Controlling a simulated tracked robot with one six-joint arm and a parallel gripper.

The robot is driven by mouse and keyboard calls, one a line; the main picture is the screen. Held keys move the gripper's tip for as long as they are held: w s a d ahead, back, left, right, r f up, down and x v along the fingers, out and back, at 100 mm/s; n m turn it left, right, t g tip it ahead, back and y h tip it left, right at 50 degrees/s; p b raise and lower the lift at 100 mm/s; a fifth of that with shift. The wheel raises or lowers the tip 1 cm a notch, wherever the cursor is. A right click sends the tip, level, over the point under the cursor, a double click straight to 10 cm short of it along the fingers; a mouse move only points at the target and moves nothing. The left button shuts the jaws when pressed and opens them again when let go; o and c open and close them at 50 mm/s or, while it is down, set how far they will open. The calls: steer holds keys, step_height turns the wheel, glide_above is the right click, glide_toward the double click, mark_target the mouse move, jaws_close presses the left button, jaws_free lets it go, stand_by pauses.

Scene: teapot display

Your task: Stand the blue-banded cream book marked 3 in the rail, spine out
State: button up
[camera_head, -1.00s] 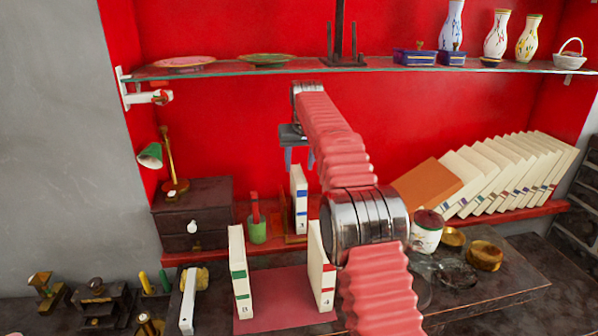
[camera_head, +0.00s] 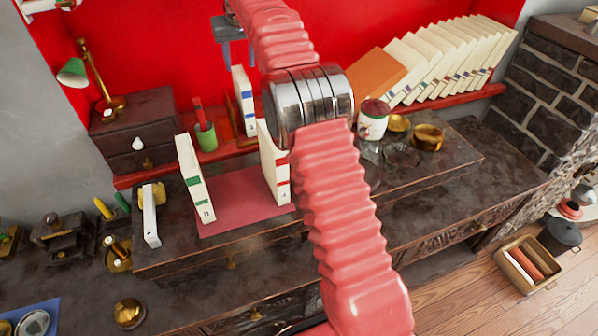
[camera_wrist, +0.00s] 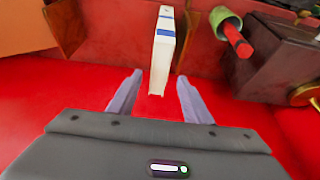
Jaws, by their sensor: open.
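The blue-banded cream book (camera_head: 243,98) stands upright at the back, beside a brown wooden upright that looks like part of the rail (camera_head: 232,108). Its spine with blue bands faces the head camera; the number is too small to read. My gripper (camera_head: 238,62) is open just above the book's top. In the wrist view the book (camera_wrist: 161,52) shows between and beyond the spread fingers of my gripper (camera_wrist: 160,92), with a gap on both sides. Wooden uprights of the rail (camera_wrist: 70,25) show there too. The rail's base is mostly hidden.
Two cream books, one green-banded (camera_head: 196,180) and one red-banded (camera_head: 274,168), stand on a dark red mat (camera_head: 237,200). A green pot (camera_head: 206,138) with a red item stands left of the rail, next to a drawer box (camera_head: 135,130). A leaning book row (camera_head: 445,60) fills the right.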

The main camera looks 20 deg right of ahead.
steer(key=s+r, duration=0.5)
steer(key=s, duration=0.8)
steer(key=s+r, duration=0.4)
steer(key=s, duration=0.9)
steer(key=s+f, duration=0.6)
steer(key=s, duration=0.7)
steer(key=s+f+t, duration=0.1)
steer(key=s+f, duration=0.6)
steer(key=s, duration=0.6)
